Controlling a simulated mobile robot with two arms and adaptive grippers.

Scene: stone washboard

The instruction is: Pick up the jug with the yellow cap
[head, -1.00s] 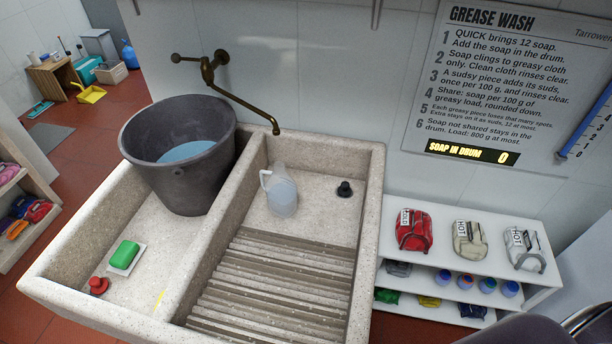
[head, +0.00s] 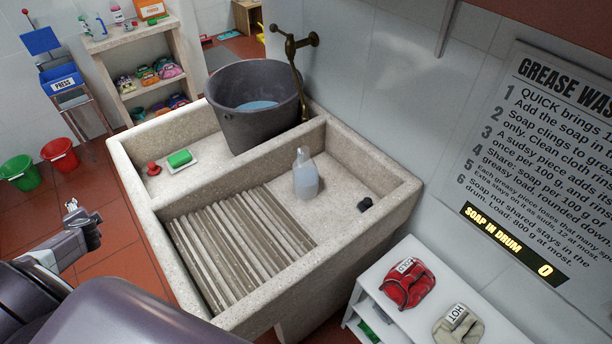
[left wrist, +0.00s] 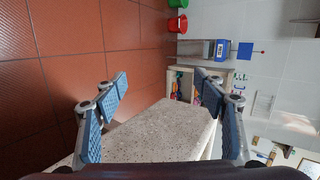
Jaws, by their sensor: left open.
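In the head view my left arm is at the lower left, outside the sink and apart from the jug. My right gripper is not in view.
A dark bucket (head: 255,115) with blue water stands at the sink's back. A green soap (head: 180,158), red plug (head: 153,169) and black plug (head: 365,204) lie in the basins. A brass tap (head: 293,60) rises behind.

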